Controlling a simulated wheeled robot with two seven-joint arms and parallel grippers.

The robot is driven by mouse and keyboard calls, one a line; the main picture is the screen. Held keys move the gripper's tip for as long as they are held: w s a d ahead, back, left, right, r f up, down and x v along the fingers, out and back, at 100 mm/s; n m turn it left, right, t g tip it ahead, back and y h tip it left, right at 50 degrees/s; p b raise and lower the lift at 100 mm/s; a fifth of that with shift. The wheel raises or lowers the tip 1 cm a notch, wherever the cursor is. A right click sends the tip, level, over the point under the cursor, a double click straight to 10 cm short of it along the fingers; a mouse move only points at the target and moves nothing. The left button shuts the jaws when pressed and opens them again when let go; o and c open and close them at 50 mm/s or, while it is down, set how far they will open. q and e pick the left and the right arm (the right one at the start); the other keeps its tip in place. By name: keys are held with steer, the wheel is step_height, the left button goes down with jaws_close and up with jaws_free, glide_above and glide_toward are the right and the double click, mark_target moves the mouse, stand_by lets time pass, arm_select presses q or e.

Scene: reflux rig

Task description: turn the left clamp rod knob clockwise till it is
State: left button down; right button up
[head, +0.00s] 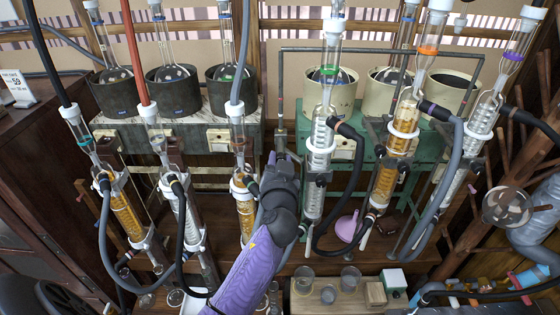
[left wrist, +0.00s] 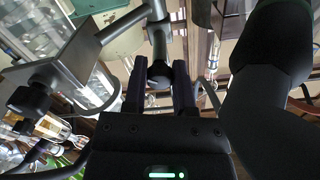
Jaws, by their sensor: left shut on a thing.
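My left gripper (left wrist: 160,92) has its two dark fingers on either side of a dark grey clamp rod knob (left wrist: 160,72) in the left wrist view, shut on it. The knob sits at the end of a metal clamp rod (left wrist: 158,38). In the head view my left gripper (head: 281,160) reaches up from the bottom centre to the middle of the rig, beside a thin upright rod (head: 281,112). My wrist hides the knob there. My right gripper is not in view.
A grey clamp block (left wrist: 62,70) with a black screw stands left of the fingers in the wrist view. Glass condensers (head: 320,145) with hoses crowd both sides. A pink funnel (head: 348,226) and several beakers (head: 350,278) are below right.

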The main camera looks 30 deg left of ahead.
arm_select(q)
steer(key=m, duration=0.5)
steer(key=shift+r+m, duration=0.1)
steer(key=shift+m, duration=0.3)
steer(key=m+p, duration=0.1)
steer(key=m, duration=0.5)
stand_by(0.4)
steer(key=shift+c, duration=2.1)
jaws_free()
